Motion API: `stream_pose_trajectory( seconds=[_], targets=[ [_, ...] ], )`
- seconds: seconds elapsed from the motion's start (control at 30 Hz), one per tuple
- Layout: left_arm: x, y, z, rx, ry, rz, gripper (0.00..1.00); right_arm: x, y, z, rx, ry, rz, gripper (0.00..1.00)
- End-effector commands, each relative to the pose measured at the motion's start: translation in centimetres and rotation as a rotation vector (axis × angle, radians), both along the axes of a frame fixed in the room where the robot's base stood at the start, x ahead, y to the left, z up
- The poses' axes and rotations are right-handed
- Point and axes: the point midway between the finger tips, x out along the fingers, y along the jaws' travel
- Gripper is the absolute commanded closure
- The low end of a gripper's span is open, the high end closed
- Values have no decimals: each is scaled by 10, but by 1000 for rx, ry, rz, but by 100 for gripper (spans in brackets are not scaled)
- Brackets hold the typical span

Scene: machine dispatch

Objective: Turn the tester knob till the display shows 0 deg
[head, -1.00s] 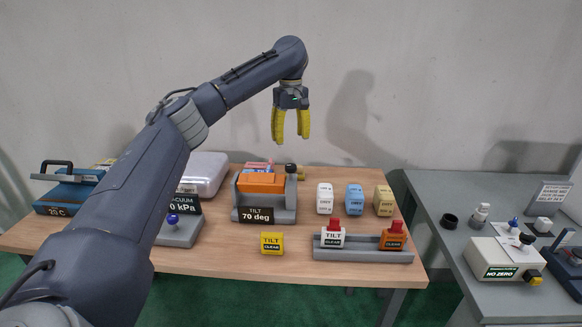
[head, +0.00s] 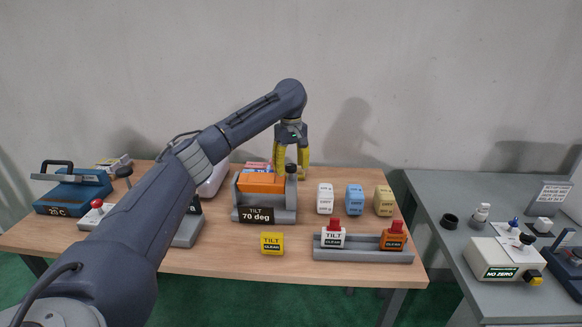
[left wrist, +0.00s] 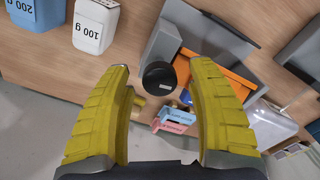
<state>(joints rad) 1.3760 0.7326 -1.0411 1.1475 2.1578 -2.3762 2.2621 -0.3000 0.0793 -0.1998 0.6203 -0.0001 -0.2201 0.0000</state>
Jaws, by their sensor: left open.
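The tilt tester is a grey stand (head: 283,216) on the wooden table with an orange block (head: 261,183) on it. Its front display (head: 256,216) reads TILT 70 deg. The black round knob (head: 291,169) is at its upper right corner. My left gripper (head: 291,160) points down at the knob, open and empty, with its yellow fingers seen to either side of it. In the left wrist view the knob (left wrist: 158,79) shows between the two open fingertips (left wrist: 161,70), with a gap on each side. My right gripper is in no view.
White (head: 325,198), blue (head: 354,198) and tan (head: 383,201) weights stand right of the tester. A grey rack (head: 365,255) with two red-handled blocks and a yellow TILT block (head: 272,243) are in front. Pink and blue clips (left wrist: 175,122) lie behind the tester.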

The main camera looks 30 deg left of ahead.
Motion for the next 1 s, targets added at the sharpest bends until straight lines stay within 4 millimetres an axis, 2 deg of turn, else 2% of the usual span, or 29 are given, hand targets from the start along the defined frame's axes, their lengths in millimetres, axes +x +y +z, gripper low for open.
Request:
stream_pose_trajectory(
  seconds=[0.3, 0.8, 1.0],
  targets=[
    [0, 0, -1, 0, 0, 0, 40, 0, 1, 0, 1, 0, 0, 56],
    [0, 0, -1, 1, -1, 0, 98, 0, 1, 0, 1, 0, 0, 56],
    [0, 0, 0, 1, -1, -7, 100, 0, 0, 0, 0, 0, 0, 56]
  ],
)
